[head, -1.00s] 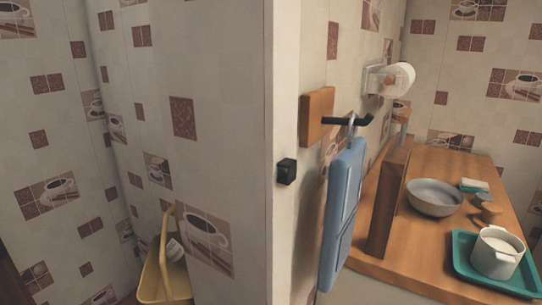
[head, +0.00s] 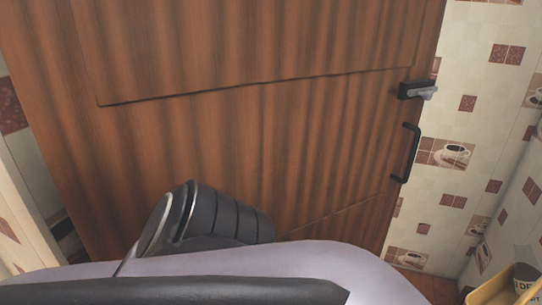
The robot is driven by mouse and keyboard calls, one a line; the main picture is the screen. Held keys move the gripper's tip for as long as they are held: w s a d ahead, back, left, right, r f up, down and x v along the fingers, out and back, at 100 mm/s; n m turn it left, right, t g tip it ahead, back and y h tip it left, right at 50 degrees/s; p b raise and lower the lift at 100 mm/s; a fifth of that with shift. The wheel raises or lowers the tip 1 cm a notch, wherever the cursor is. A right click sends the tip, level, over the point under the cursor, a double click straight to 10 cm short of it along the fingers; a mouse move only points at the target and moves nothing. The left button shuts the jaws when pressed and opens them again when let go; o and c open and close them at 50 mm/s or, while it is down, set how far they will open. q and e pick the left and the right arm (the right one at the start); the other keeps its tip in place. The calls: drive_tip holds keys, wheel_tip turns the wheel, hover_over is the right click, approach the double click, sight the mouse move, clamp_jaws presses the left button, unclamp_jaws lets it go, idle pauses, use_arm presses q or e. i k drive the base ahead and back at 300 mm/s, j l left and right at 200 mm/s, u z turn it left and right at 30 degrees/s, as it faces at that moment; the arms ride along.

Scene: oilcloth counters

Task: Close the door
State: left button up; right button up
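The brown wooden door (head: 250,130) fills most of the head view and looks tilted in the picture. A black bar handle (head: 411,153) and a grey and black latch (head: 417,90) sit near its right edge. Papered wall shows directly past that edge, with no door frame beside it, so the door seems to stand open. One of my arms, grey and black, crosses the bottom of the view in front of the door. Neither gripper shows. Whether the arm touches the door cannot be told.
A pale upright post (head: 30,195) stands at the left edge, beside the door. Patterned wall (head: 475,150) lies to the right. A yellow basket (head: 500,288) with a dark labelled item in it is at the lower right corner. A strip of reddish floor (head: 432,288) shows near it.

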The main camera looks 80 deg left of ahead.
sight(301, 113)
drive_tip(key=u, duration=2.3)
